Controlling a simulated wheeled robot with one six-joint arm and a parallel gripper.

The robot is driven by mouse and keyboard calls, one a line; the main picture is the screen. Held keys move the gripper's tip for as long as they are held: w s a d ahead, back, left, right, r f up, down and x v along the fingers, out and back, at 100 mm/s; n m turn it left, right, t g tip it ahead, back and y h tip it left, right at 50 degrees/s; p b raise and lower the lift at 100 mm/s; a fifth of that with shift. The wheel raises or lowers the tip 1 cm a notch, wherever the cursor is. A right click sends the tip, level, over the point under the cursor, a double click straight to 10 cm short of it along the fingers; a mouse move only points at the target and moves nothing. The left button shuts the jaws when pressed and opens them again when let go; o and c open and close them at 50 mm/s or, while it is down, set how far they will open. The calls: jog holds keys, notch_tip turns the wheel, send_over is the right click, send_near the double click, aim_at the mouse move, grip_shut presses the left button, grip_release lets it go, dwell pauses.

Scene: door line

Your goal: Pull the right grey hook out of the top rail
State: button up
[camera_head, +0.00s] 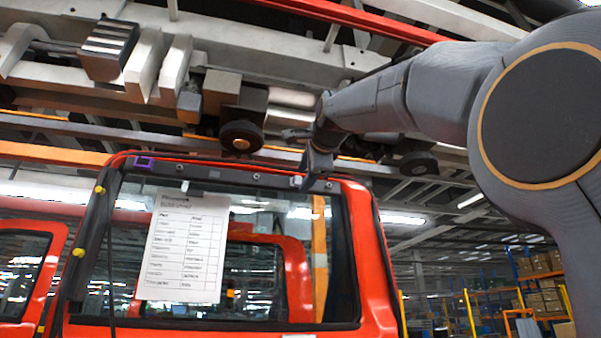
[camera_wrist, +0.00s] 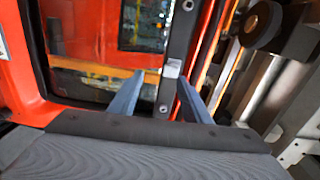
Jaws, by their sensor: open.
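The orange-red door frame hangs upright in the head view, with a dark top rail (camera_head: 240,178) along its upper edge. The right grey hook (camera_head: 297,181) is a small light-grey block seated in the rail near its right end. In the wrist view the hook (camera_wrist: 172,68) sits on the dark rail (camera_wrist: 178,40), just beyond my fingertips and roughly between them. My gripper (camera_head: 314,172) is at the rail by the hook. In the wrist view its two blue-grey fingers (camera_wrist: 160,77) are apart and empty. Whether either finger touches the hook cannot be told.
Another small grey hook (camera_head: 185,186) and a purple block (camera_head: 144,163) sit farther left on the rail. A white paper sheet (camera_head: 183,250) hangs in the window opening. Overhead conveyor beams and a dark roller (camera_head: 241,136) are close above the door.

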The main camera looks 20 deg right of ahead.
aim_at(298, 180)
jog(key=w, duration=0.2)
jog(key=w+r+p, duration=0.1)
jog(key=w, duration=0.2)
jog(key=w+r+p, duration=0.1)
jog(key=w, duration=0.1)
jog(key=shift+w+r, duration=0.25)
jog(key=shift+w, duration=0.05)
jog(key=shift+c, duration=0.5)
grip_shut()
jog(key=shift+s+f+b, duration=0.2)
jog(key=shift+f+b, duration=0.15)
jog(key=shift+b, duration=0.15)
dwell(1.9)
